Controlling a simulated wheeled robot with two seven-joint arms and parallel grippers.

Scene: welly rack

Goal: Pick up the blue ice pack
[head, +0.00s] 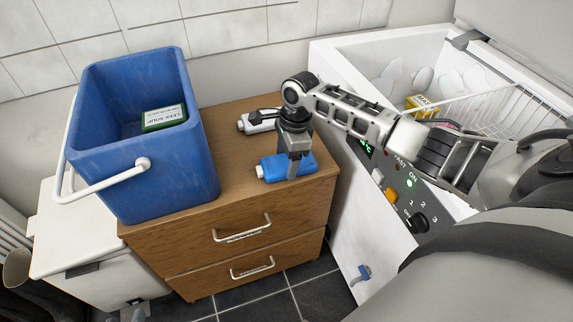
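The blue ice pack (272,168) lies flat on top of the wooden drawer cabinet, near its front right edge. Its white cap points left. My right gripper (294,168) points down right at the pack, over its middle. A grey finger shows against the pack's blue surface; the other finger is not clearly seen. I cannot tell whether the fingers are closed on the pack or apart around it. The pack appears to rest on the cabinet top. My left gripper is not in view.
A white ice pack (258,122) lies behind on the cabinet (235,110). A blue cool box (150,180) with a leek soup carton (163,118) inside stands left, its white handle hanging down. An open chest freezer (345,190) with a wire basket (500,105) stands right.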

